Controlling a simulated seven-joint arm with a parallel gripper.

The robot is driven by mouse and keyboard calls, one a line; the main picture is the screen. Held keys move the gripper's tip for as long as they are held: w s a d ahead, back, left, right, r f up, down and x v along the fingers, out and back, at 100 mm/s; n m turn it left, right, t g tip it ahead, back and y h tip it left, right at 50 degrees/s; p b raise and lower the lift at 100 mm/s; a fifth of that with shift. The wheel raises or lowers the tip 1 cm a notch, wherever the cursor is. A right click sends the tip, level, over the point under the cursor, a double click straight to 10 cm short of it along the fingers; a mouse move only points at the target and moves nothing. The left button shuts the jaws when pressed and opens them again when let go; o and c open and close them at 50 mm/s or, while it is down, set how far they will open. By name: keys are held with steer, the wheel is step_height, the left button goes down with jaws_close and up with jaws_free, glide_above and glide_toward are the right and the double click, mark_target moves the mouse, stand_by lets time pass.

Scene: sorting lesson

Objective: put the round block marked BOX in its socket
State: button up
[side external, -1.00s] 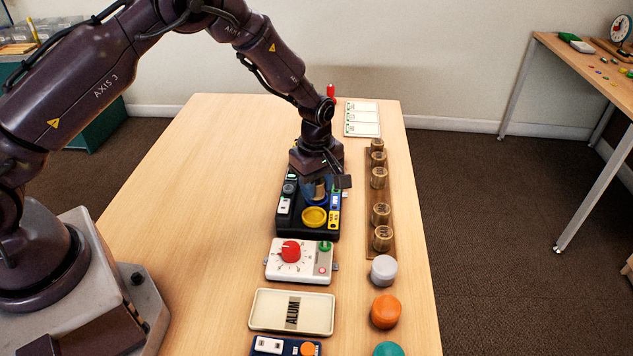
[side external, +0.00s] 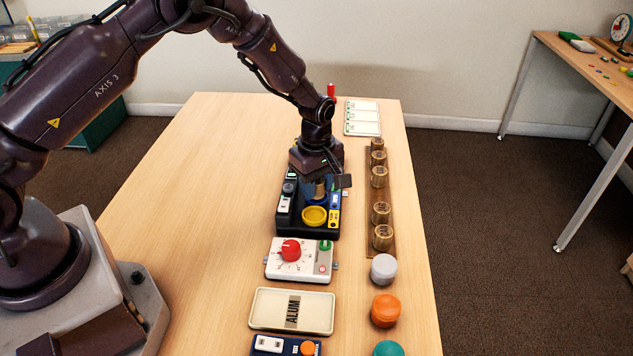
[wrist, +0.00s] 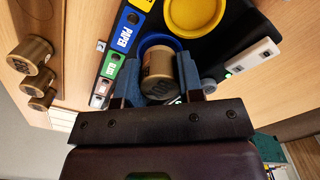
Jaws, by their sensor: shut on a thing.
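My gripper (wrist: 160,82) is shut on a round brass-coloured block (wrist: 157,68) with dark lettering on its end, too small and turned to read surely. It also shows in the side view, with my gripper (side external: 320,190) over the black sorting panel (side external: 287,228). The block is at a blue ring socket (wrist: 150,40) and overlaps it in the wrist view. I cannot tell whether it is inside the ring or just above it. A yellow round socket (side external: 314,216) is empty beside it. A blue label reading PAPER (wrist: 124,38) and a green label (wrist: 113,65) line the panel's edge.
Several similar brass blocks (side external: 381,213) stand on a wooden strip (side external: 370,205) right of the panel, with a gap among them. A white dial box (side external: 300,262), an ALUM tray (side external: 262,312), and grey (side external: 384,268) and orange (side external: 385,310) knobs lie nearer. The table's left is clear.

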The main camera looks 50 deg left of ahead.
steer(key=shift+f, duration=0.55)
steer(key=o, duration=0.6)
steer(key=shift+r, duration=5.5)
steer(key=shift+r, duration=0.1)
steer(key=shift+r, duration=2.9)
